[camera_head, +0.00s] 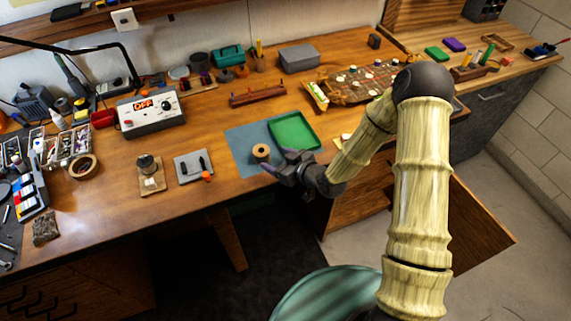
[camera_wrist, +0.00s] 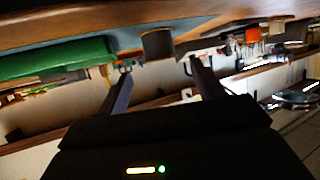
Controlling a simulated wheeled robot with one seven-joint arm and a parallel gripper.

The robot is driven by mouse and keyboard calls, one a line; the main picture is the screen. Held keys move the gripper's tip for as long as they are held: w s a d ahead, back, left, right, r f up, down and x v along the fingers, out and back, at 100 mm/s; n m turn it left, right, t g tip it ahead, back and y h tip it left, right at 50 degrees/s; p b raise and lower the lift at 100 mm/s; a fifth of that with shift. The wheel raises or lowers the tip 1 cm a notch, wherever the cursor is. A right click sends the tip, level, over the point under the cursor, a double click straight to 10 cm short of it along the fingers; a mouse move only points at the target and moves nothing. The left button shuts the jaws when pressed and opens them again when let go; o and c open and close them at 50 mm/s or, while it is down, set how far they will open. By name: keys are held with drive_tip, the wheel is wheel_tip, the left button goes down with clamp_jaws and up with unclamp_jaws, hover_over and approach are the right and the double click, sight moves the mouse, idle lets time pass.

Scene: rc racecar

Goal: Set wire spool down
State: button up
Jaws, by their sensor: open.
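The wire spool (camera_head: 261,152) is a small tan cylinder with a dark centre, standing on the blue mat (camera_head: 240,143) left of the green tray (camera_head: 294,132). My gripper (camera_head: 279,162) is at the mat's front edge, just right of and in front of the spool. In the wrist view, which is turned upside down, the spool (camera_wrist: 157,43) shows beyond and between the two spread fingers (camera_wrist: 157,72). They are open with a gap around it, and neither finger visibly touches it. The spool's base meets the mat there.
A reddish rack (camera_head: 257,95) stands behind the mat. The desk between the pad and the mat is mostly clear.

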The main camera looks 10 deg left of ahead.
drive_tip(key=v, duration=0.3)
drive_tip(key=shift+s+d, duration=0.1)
drive_tip(key=shift+d, duration=0.05)
idle(0.6)
drive_tip(key=s+d+r+m+g+h, duration=0.1)
drive_tip(key=d+r+m+h, duration=0.1)
drive_tip(key=d+h, duration=0.35)
drive_tip(key=s+d+r+m+g+h, duration=0.1)
drive_tip(key=d+r+m+h, duration=0.15)
drive_tip(key=d, duration=0.65)
drive_tip(key=s+d+r+m+g+h, duration=0.1)
drive_tip(key=s+d+r+m, duration=0.2)
drive_tip(key=s, duration=0.3)
drive_tip(key=s+d+r+m+g+h, duration=0.1)
drive_tip(key=s+d+r+m+g, duration=0.1)
drive_tip(key=s+d+r, duration=0.3)
drive_tip(key=shift+s+d+r+m+h, duration=0.2)
drive_tip(key=shift+s+d+m+h, duration=0.25)
drive_tip(key=shift+s+m, duration=0.25)
